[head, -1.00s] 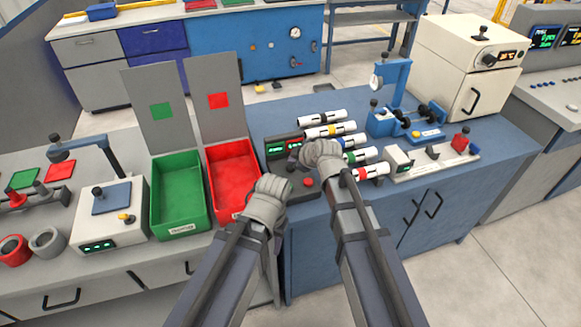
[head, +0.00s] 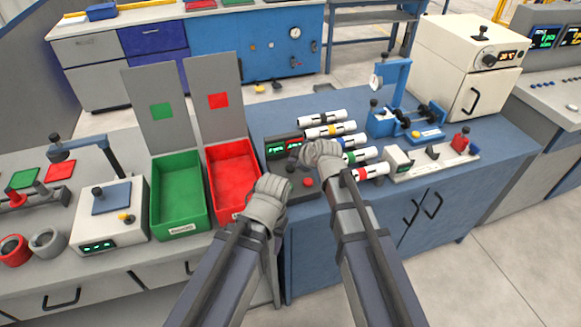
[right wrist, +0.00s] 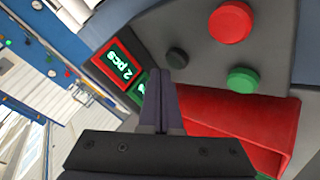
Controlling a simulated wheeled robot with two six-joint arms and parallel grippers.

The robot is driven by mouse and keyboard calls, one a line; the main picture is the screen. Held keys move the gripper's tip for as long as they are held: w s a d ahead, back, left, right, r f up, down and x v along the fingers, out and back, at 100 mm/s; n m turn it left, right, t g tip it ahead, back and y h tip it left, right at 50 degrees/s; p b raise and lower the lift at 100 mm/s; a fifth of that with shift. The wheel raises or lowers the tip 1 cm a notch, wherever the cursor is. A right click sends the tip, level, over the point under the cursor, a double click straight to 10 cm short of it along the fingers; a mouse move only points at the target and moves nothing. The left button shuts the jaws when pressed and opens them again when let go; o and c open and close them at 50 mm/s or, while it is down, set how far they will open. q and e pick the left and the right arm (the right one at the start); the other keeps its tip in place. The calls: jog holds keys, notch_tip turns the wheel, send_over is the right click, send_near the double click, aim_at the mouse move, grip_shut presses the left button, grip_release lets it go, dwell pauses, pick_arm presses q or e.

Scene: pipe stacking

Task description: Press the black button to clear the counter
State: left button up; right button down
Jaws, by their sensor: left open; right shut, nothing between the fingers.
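The black button (right wrist: 177,58) is a short round knob on a dark grey panel in the right wrist view. A red button (right wrist: 230,22) and a green button (right wrist: 243,80) stand near it. The counter's red-framed display (right wrist: 119,66) reads "2 pcs"; a green-framed one is partly hidden by my fingers. My right gripper (right wrist: 158,76) is shut and empty, its tips close to the black button; I cannot tell whether they touch. In the head view, my right gripper (head: 294,162) covers part of the panel. My left gripper (head: 284,190) is open at the panel's left front.
A green bin (head: 180,232) and a red bin (head: 219,214) stand left of the panel. Several white pipes with coloured bands (head: 322,118) lie to its right. A blue press (head: 390,100) and a white oven (head: 440,75) stand further right.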

aim_at(293, 169)
jog(key=shift+f+b, duration=0.4)
jog(key=shift+b, duration=0.05)
jog(key=shift+f+b, duration=0.45)
dwell(0.6)
jog(key=shift+r, duration=0.15)
jog(key=shift+r+p, duration=0.7)
jog(key=shift+p, duration=0.2)
notch_tip(293, 169, up, 5)
jog(key=p, duration=0.5)
jog(key=shift+r, duration=0.1)
